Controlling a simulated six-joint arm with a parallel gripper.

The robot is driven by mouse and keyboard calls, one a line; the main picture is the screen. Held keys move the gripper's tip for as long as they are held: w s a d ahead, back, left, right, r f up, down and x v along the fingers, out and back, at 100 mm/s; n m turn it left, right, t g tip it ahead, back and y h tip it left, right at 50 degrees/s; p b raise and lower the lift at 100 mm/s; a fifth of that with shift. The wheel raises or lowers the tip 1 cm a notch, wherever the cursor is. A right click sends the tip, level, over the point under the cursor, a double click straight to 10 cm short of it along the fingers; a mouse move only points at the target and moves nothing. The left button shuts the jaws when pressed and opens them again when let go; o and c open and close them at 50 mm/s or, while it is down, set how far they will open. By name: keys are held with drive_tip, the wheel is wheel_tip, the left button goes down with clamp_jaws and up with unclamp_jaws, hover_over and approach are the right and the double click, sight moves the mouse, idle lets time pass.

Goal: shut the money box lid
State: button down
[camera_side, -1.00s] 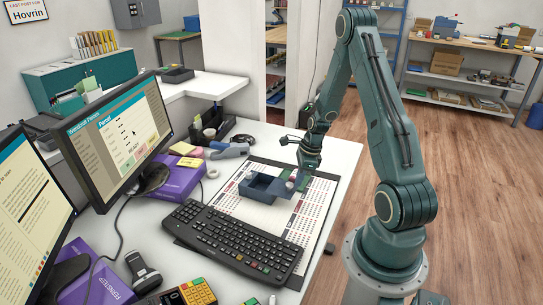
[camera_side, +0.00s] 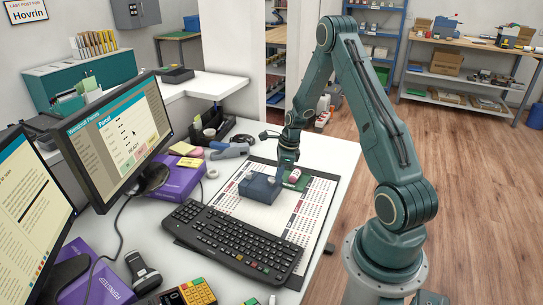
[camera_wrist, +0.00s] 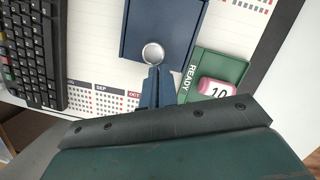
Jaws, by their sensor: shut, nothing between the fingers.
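The blue money box (camera_side: 260,188) stands on the calendar mat behind the keyboard. Its lid (camera_wrist: 165,25) lies down over the box, and no open interior shows. A round silver knob (camera_wrist: 153,53) is near the lid's edge on my side; it also shows in the side view (camera_side: 272,180). My gripper (camera_wrist: 153,70) is shut and empty, pointing down. Its fingertips are right at the knob and lid edge. I cannot tell whether they touch. Any small gap under the lid cannot be made out.
A green tray marked READY (camera_wrist: 208,63) holding a pink block marked 10 (camera_wrist: 216,88) lies just right of the box. The black keyboard (camera_side: 235,242) is in front. The calendar mat (camera_side: 312,205) has free room at the right.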

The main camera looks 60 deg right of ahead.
drive_tip(key=shift+w, duration=0.2)
drive_tip(key=shift+s+d+r, duration=0.15)
drive_tip(key=shift+s+d, duration=0.1)
drive_tip(key=shift+s, duration=0.35)
drive_tip(key=s+d+v, duration=0.1)
drive_tip(key=s+v, duration=0.1)
drive_tip(key=v, duration=0.9)
drive_tip(key=shift+s+f, duration=0.2)
drive_tip(key=shift+f, duration=0.05)
